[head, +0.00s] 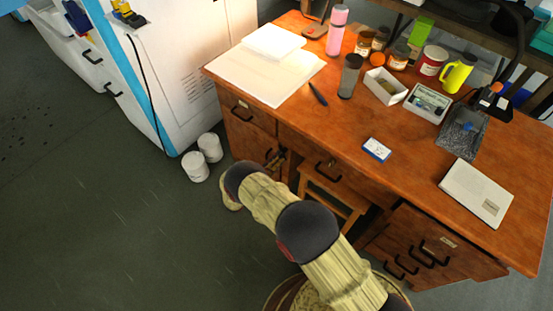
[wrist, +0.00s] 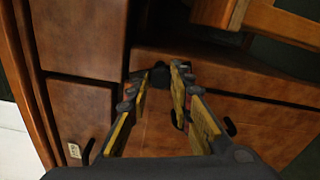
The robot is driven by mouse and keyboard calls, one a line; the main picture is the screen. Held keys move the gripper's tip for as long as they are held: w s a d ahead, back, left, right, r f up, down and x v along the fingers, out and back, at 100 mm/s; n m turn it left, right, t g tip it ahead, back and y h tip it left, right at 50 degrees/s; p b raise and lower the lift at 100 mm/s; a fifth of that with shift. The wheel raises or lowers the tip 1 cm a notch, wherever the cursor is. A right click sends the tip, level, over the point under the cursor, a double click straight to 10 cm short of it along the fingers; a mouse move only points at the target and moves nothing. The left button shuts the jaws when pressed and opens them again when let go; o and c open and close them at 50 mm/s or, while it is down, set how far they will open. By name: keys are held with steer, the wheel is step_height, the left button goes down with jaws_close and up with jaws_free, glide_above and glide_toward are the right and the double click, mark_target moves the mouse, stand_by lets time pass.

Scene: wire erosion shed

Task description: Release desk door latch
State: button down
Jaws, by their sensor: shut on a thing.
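The desk door (head: 243,142) is the brown front below the top-left drawer, and it looks closed. It also shows at the upper left of the wrist view (wrist: 82,38). My gripper (head: 279,158) is at the door's right edge, under the desk top. In the wrist view, its yellow-and-dark fingers (wrist: 158,82) reach to the door's edge and close around a small dark part, the door latch (wrist: 158,72). The fingers hide most of the latch, so its exact position cannot be told.
A drawer with a dark handle (wrist: 88,150) is beside the door, and a middle drawer (head: 327,172) is to the right. A wooden stool (head: 335,193) stands in the knee space, close to my arm. White tubs (head: 195,167) stand on the floor left of the desk.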

steer(key=shift+s+f+m, duration=0.1)
steer(key=shift+f+m, duration=0.05)
steer(key=shift+m, duration=2.05)
steer(key=shift+d, duration=0.1)
steer(key=c, duration=1.9)
jaws_free()
steer(key=o, duration=0.3)
steer(key=shift+o, duration=0.2)
steer(key=v, duration=1.2)
